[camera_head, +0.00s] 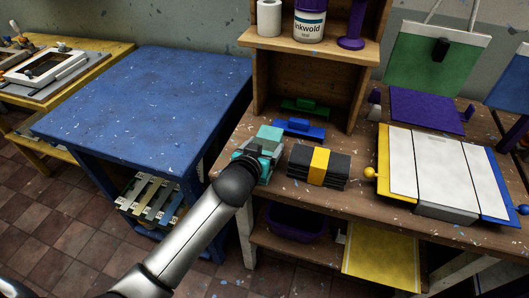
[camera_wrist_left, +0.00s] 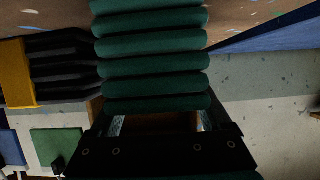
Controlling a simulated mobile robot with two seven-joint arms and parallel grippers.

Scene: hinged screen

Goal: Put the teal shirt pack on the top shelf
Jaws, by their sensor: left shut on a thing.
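The teal shirt pack (camera_head: 268,133) is at the left end of the brown workbench, beside the shelf unit. In the left wrist view its folded dark teal layers (camera_wrist_left: 152,45) fill the middle. My left gripper (camera_head: 262,153) is shut on the pack and partly hides it in the head view. I cannot tell whether the pack touches the bench. The wooden shelf unit has a board (camera_head: 290,46) above the bench holding a white roll, a labelled tub and a purple spool-like thing. The unit's upper part is cut off. My right gripper is out of view.
A black pack with a yellow band (camera_head: 318,166) lies just right of the teal pack. Green (camera_head: 305,105) and blue (camera_head: 300,128) handled blocks are at the shelf's foot. A hinged panel screen (camera_head: 432,168) lies at right. The blue table (camera_head: 150,100) at left is clear.

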